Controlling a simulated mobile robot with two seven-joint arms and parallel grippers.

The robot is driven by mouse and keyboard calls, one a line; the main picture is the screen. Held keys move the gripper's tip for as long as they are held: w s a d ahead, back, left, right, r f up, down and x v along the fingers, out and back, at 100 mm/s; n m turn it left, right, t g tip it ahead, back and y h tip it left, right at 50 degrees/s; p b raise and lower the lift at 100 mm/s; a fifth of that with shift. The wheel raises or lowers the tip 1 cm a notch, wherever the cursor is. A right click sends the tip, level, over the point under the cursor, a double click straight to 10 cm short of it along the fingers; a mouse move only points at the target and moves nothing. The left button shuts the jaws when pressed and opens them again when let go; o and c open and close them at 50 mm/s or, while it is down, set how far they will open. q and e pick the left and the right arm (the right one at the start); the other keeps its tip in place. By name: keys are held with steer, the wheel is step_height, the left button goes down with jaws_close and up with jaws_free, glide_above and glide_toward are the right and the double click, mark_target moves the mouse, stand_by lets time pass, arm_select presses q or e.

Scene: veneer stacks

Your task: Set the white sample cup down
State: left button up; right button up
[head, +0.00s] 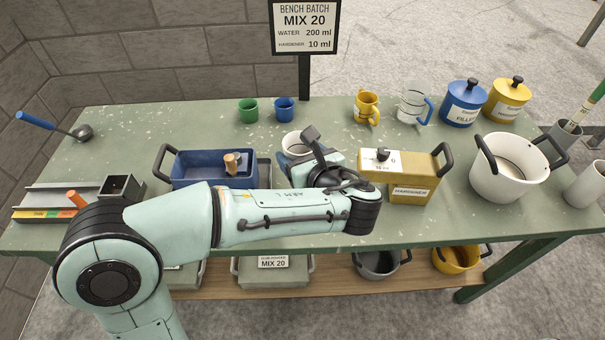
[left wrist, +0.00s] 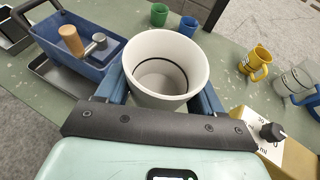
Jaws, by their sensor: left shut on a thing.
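The white sample cup (left wrist: 166,72) is between the blue fingers of my left gripper (left wrist: 165,95) in the left wrist view. The gripper is shut on it. The cup is upright, and I see a dark ring line inside it. In the head view the cup (head: 294,142) shows just behind my left wrist, over the middle of the green table (head: 330,112). Its lower part and most of the gripper (head: 296,157) are hidden by my arm, so I cannot tell whether its base touches the table. My right gripper is not in view.
A blue bin (head: 190,172) with a wooden-handled tool stands left of the cup. The yellow hardener dispenser (head: 425,172) stands to the right. Green (head: 248,110) and blue (head: 284,109) cups stand behind. A large white pot (head: 507,170) is at the right. Table between rear cups and yellow mug (head: 367,105) is clear.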

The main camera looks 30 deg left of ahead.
arm_select(q)
step_height(320, 180, down, 19)
steer(key=b, duration=0.3)
steer(key=shift+r+b, duration=0.15)
steer(key=shift+b, duration=0.2)
steer(key=shift+f, duration=0.2)
steer(key=o, duration=1)
steer(key=shift+r, duration=0.1)
steer(key=shift+r, duration=0.25)
steer(key=p+v, duration=0.1)
steer(key=v, duration=1.1)
steer(key=shift+f, duration=0.1)
